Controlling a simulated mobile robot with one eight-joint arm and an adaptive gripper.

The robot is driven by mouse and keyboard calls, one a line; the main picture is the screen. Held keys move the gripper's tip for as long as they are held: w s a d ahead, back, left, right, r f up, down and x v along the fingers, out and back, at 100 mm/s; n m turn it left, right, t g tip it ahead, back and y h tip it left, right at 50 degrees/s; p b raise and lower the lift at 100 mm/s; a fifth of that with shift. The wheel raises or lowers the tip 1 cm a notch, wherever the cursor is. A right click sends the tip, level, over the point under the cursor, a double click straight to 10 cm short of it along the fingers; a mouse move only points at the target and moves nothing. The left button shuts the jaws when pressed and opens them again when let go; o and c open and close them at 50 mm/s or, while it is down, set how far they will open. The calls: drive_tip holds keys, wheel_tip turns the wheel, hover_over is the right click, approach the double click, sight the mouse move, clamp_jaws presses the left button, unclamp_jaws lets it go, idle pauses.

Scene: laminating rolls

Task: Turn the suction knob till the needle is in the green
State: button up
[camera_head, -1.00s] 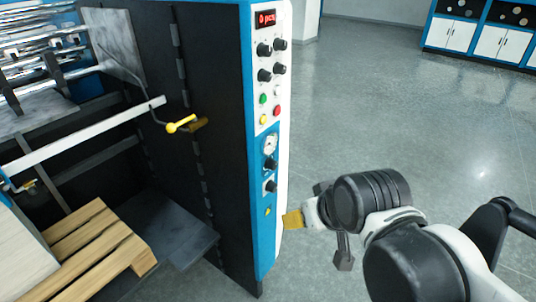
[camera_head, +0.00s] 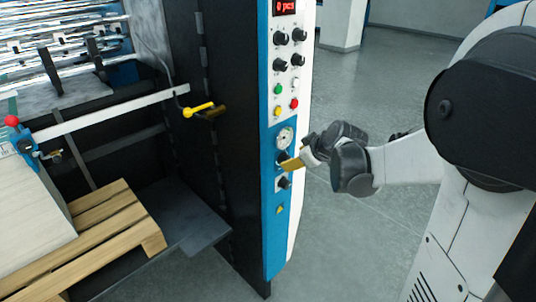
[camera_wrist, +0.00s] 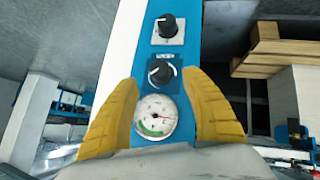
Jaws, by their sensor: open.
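The suction gauge (camera_wrist: 155,116) is a round white dial with a green arc at its lower left in the wrist view. Its thin needle seems to point right, away from the green, but is small. A black knob (camera_wrist: 161,73) on a blue plate sits beside the gauge; I take it for the suction knob. My gripper (camera_wrist: 158,80) is open, its yellow fingers on either side of this knob; I cannot tell whether they touch it. In the head view, my gripper (camera_head: 291,163) is at the panel just below the gauge (camera_head: 286,137), partly hiding the knob.
Another black knob (camera_head: 284,182) is below on the same panel. Several knobs (camera_head: 281,38) and coloured buttons (camera_head: 278,89) are above. A yellow-handled lever (camera_head: 198,109) sticks out left of the panel, above a wooden pallet (camera_head: 110,222).

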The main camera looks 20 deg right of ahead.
sight(285, 159)
drive_tip(key=b+x, duration=0.2)
drive_tip(key=x, duration=0.4)
drive_tip(key=shift+w+f, duration=0.1)
drive_tip(key=shift+w, duration=0.05)
drive_tip(key=c, duration=1.2)
